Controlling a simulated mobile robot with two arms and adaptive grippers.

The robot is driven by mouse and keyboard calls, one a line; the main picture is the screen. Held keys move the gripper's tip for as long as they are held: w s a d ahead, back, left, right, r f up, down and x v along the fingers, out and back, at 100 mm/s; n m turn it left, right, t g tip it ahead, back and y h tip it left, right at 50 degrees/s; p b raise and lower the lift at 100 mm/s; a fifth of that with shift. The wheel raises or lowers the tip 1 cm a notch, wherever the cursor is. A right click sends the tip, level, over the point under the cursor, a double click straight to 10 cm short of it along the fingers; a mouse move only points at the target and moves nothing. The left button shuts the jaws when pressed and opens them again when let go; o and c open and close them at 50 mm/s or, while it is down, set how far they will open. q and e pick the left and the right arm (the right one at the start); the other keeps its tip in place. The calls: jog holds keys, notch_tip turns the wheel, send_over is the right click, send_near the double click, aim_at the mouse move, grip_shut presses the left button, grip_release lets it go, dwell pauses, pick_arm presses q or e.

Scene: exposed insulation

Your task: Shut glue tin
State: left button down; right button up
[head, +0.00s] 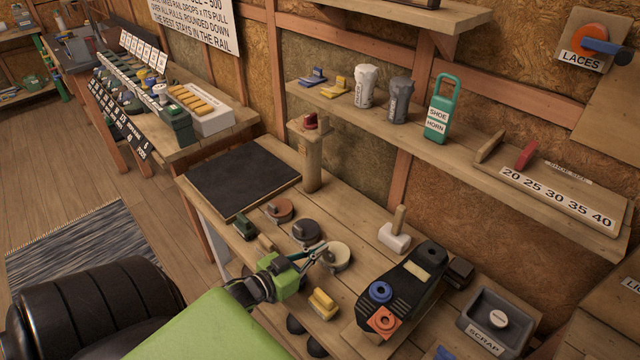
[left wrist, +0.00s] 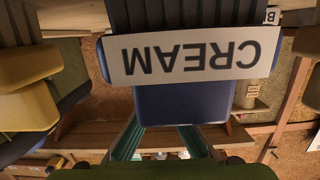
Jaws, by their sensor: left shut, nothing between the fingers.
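My left gripper (head: 318,250) is shut and empty over the workbench, its teal fingers pointing toward the round tins. Three low round tins stand in a row: a brown one (head: 279,209), a dark grey one (head: 305,232) and a cream one (head: 338,257). No glue label is readable on them, so I cannot tell which is the glue tin. The fingers overlap the cream tin's near left side in the head view; contact is unclear. In the left wrist view the teal fingers (left wrist: 160,143) show behind a blue block (left wrist: 190,105) with an upside-down CREAM label. My right gripper is not in view.
A yellow brush (head: 323,303) lies in front of the cream tin. A white-headed mallet (head: 395,238) and a black machine (head: 410,285) stand to the right. A dark mat (head: 243,178) lies at the back left. A shelf (head: 460,155) runs above the bench.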

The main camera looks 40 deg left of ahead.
pick_arm(q)
jog(key=shift+s, duration=0.1)
dwell(0.4)
jog(key=s+r, duration=0.2)
jog(key=s, duration=0.9)
jog(key=shift+s+a, duration=0.35)
jog(key=shift+a, duration=0.1)
